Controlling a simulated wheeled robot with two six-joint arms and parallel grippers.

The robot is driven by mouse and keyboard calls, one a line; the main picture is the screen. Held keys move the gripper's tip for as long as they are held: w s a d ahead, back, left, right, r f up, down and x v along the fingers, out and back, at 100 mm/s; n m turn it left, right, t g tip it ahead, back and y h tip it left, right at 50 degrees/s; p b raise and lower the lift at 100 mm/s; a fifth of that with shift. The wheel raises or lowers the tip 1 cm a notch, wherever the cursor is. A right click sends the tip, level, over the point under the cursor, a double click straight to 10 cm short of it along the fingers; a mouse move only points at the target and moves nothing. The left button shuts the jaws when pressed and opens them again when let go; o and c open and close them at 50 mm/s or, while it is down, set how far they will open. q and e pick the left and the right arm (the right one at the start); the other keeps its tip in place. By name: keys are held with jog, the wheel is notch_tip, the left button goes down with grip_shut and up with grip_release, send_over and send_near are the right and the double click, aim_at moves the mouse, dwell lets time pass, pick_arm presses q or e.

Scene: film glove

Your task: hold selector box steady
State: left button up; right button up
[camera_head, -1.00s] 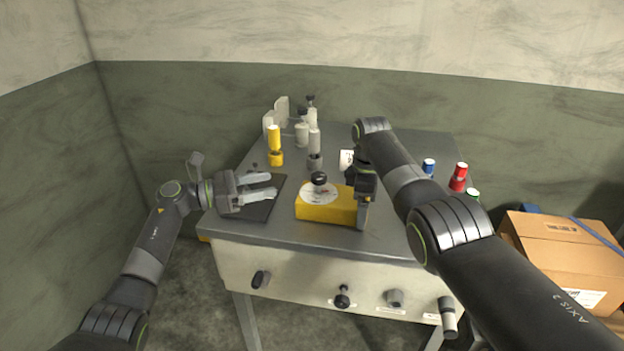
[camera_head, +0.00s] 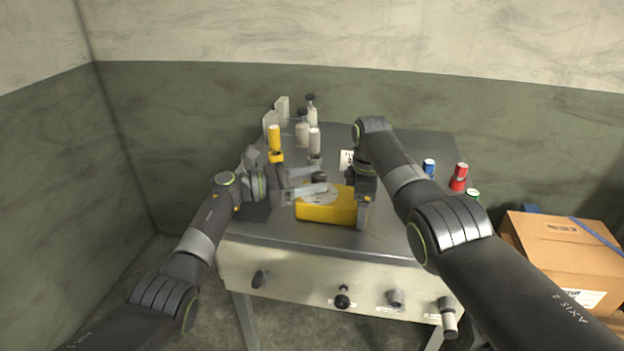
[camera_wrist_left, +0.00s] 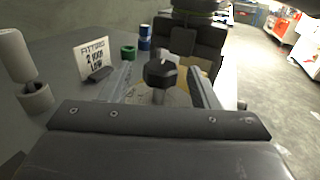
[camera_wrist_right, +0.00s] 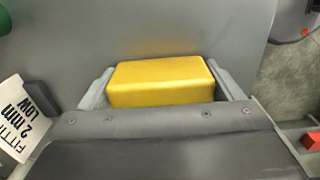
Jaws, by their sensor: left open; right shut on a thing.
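The selector box (camera_head: 328,212) is a yellow block on the grey table, with a pale round dial and a black knob (camera_wrist_left: 160,74) on top. My right gripper (camera_head: 363,205) is shut on the box's right end; in the right wrist view the yellow box (camera_wrist_right: 160,82) lies between its two fingers. My left gripper (camera_head: 318,180) is open above the box's left part. Its fingers stand on either side of the knob, apart from it as far as the left wrist view shows. The left fingers partly hide the knob and dial in the head view.
A yellow cylinder (camera_head: 275,140) and grey cylinders (camera_head: 314,142) stand behind at the left. A cardboard box (camera_head: 562,255) is off the table's right side.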

pick_arm(q)
jog(key=shift+d, duration=0.2)
jog(key=c, duration=1)
jog(key=shift+o, duration=0.2)
jog(key=shift+f+n+t, duration=0.15)
jog(key=shift+n+t, duration=0.25)
jog(key=shift+t, duration=0.2)
jog(key=shift+s+t+y, duration=0.1)
jog(key=shift+t+y, duration=0.2)
jog(key=shift+y, duration=0.1)
jog(key=n+t+y, duration=0.1)
jog(key=n+t, duration=0.1)
jog(key=t, duration=0.1)
jog(key=n+t+y, duration=0.1)
jog(key=shift+s+d+n+t+y, duration=0.2)
jog(key=shift+s+n+t+y, duration=0.1)
jog(key=shift+n, duration=0.1)
jog(key=shift+s+d+n+t+y, duration=0.1)
jog(key=shift+n+t+y, duration=0.95)
jog(key=shift+y, duration=0.25)
jog(key=shift+d+n+t+y, duration=0.1)
jog(key=shift+n+t+y, duration=0.9)
jog(key=shift+y, duration=0.3)
jog(key=shift+n+t+y, duration=0.25)
jog(key=shift+n+y, duration=0.2)
jog(key=shift+y, duration=0.05)
